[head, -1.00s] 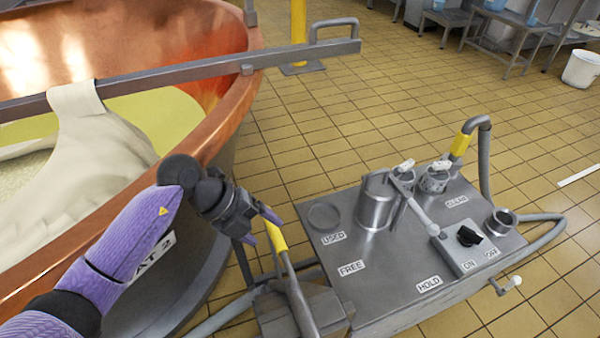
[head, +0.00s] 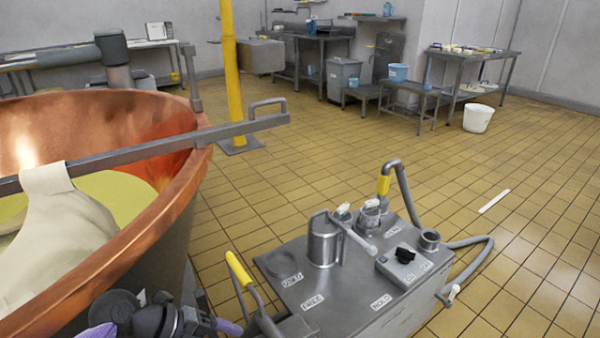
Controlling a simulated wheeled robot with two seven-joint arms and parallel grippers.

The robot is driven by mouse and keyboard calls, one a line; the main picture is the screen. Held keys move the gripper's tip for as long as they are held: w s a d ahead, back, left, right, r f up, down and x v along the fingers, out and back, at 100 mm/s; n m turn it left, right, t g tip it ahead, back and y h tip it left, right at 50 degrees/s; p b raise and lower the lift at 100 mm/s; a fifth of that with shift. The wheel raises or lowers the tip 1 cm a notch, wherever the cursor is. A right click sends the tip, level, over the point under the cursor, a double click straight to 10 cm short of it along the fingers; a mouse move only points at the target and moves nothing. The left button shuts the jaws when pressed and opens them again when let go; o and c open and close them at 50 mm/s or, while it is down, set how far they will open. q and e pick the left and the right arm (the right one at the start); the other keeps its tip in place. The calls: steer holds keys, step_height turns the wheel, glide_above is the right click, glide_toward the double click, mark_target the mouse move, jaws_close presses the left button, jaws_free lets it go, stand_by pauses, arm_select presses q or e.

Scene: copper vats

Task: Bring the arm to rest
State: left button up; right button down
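My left arm (head: 150,318) shows at the bottom left edge, low in front of the copper vat (head: 182,215). My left gripper (head: 218,326) is at the bottom edge, left of the steel cart and near the foot of the yellow-gripped handle (head: 238,270). One purple finger shows; the rest is cut off or hidden, so its opening cannot be told. No object shows in it. My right arm and gripper are out of view.
The steel cart (head: 345,300) carries a metal jug (head: 324,242), a black knob (head: 404,255) and hoses. A steel bar (head: 190,143) with a pale cloth (head: 60,215) spans the vat. A yellow post (head: 229,75) stands behind. The tiled floor (head: 540,220) at right is mostly clear.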

arm_select(q)
steer(key=s+a+f+n+t+y+p, duration=0.3)
steer(key=s+f+n+t+p, duration=0.15)
steer(key=f+n, duration=0.45)
steer(key=s+a+f+n+t+y+p, duration=0.35)
steer(key=s+f+n, duration=0.25)
steer(key=n, duration=0.5)
steer(key=s+f+n+g+y, duration=0.1)
steer(key=s+f+n+g, duration=0.1)
steer(key=s, duration=0.8)
steer(key=s+a+f+n+g+y+p, duration=0.1)
steer(key=s+g, duration=0.4)
steer(key=s, duration=0.5)
steer(key=s+a+f+n+g+y, duration=0.1)
steer(key=s+f+n+g, duration=0.2)
steer(key=s, duration=0.7)
steer(key=shift+s+f+g+p, duration=0.15)
steer(key=shift+f+g+p, duration=0.25)
steer(key=shift+f, duration=0.25)
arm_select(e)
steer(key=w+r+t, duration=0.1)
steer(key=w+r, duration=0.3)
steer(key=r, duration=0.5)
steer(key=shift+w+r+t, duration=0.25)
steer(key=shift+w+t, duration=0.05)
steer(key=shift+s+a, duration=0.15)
